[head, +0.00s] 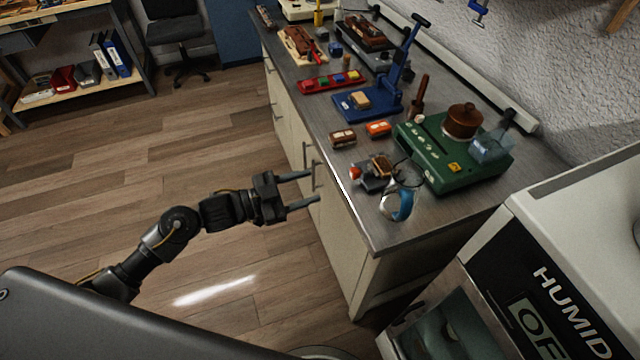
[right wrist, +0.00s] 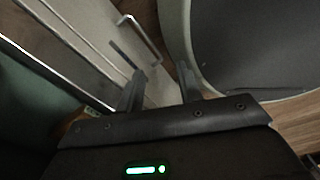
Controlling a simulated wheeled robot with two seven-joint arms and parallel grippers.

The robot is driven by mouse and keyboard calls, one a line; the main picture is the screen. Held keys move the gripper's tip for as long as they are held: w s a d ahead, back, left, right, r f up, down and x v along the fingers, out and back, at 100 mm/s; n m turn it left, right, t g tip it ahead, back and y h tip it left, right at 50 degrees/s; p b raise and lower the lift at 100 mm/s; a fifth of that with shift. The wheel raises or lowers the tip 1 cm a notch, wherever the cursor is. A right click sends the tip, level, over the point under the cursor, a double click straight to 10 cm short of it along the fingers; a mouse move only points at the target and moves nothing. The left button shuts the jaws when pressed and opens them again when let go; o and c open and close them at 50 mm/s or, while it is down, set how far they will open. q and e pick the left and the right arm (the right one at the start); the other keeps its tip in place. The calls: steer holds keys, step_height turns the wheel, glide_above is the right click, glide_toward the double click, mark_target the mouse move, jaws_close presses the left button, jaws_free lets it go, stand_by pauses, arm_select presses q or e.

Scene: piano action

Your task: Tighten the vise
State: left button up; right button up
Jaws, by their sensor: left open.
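A small dark device with a red knob and a brown piece on top, which looks like the vise (head: 372,184), sits near the front edge of the bench in the head view. It is too small to tell how its jaws stand. My left gripper (head: 314,187) is open and empty, to the left of the vise, in front of the cabinet face. My right gripper (right wrist: 160,85) shows only in the right wrist view. Its two fingers are apart with nothing between them, near a pale cabinet front with a bar handle (right wrist: 139,37).
The bench (head: 350,228) holds a green machine (head: 455,170), a blue lever press (head: 362,112), a blue-banded glass jug (head: 400,203), an orange block (head: 378,129) and a brown block (head: 342,138). A humidity cabinet (head: 560,215) stands at the right.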

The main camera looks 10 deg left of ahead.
arm_select(q)
steer(key=shift+s+a, duration=0.2)
steer(key=shift+a, duration=0.1)
